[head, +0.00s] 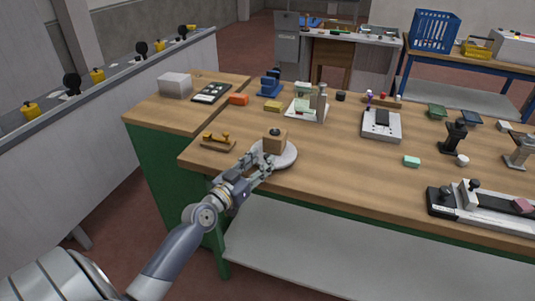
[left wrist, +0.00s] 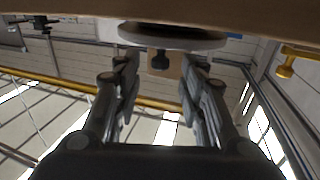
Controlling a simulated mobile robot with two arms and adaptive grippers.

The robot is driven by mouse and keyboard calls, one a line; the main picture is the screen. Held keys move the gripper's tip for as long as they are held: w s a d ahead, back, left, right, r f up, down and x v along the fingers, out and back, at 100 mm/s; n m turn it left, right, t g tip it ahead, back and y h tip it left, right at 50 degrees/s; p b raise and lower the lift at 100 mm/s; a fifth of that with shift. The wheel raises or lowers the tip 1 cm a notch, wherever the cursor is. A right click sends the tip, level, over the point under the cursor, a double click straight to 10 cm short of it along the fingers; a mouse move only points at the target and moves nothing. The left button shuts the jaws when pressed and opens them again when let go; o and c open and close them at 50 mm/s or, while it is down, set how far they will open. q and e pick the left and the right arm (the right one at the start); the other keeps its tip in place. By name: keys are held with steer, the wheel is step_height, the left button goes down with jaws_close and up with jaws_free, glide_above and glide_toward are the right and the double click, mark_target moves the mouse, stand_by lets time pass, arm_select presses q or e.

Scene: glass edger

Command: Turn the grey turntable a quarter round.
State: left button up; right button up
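The grey turntable (head: 289,158) is a round, light disc on the bench near its front left edge. A wooden block (head: 274,145) with a dark knob on top stands on it. My left gripper (head: 260,164) is at the disc's front left side, close to the block. In the left wrist view, which looks upside down, the disc (left wrist: 205,41) is at the top and the dark knob (left wrist: 160,61) shows between the fingertips. The two fingers (left wrist: 160,72) are apart with a gap between them. I cannot tell whether they touch the block. My right gripper is not in view.
A wooden piece with brass knobs (head: 217,142) lies left of the turntable. A pale green stand (head: 307,107) is behind it. The bench just right of the disc is clear.

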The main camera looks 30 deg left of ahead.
mark_target(265, 157)
arm_select(q)
steer(key=shift+w, duration=2)
jaws_close()
